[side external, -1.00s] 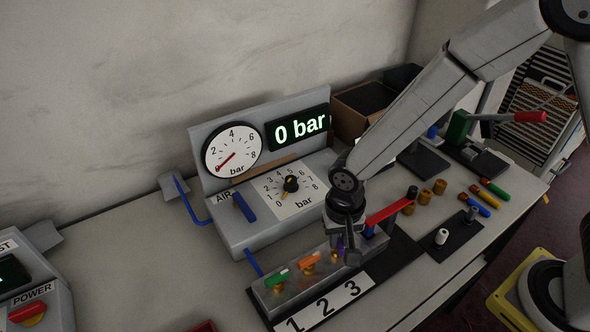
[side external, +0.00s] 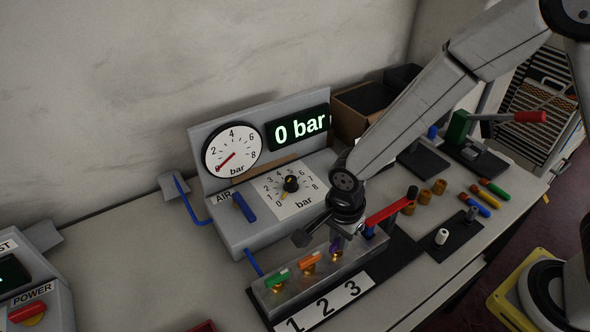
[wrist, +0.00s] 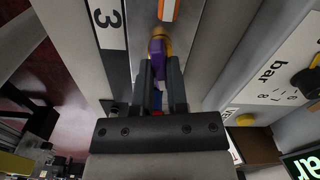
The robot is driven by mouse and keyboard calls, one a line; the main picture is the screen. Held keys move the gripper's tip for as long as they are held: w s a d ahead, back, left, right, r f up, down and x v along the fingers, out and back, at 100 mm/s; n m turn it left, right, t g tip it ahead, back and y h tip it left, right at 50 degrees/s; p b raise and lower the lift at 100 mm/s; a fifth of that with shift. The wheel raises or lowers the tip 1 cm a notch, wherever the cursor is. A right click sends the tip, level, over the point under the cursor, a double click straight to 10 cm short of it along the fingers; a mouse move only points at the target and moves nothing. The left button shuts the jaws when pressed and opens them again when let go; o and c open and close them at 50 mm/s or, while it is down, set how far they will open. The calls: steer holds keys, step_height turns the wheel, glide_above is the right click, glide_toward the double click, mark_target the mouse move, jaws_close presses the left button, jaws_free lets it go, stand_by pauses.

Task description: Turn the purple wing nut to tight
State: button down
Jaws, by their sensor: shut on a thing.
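A brass-coloured part shows at the nut's far end. The nut's threads are hidden.
An orange wing nut (side external: 310,260) and a green one (side external: 278,278) stand to the left on the block. A red lever (side external: 388,212) is close at the right. Behind stands the gauge panel (side external: 196,160), whose display reads 0 bar.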

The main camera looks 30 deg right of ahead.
steer(key=shift+m, duration=1.3)
steer(key=c, duration=0.6)
jaws_free()
steer(key=shift+c, duration=0.2)
steer(key=shift+r, duration=0.1)
steer(key=shift+r, duration=3.85)
steer(key=shift+d, duration=0.1)
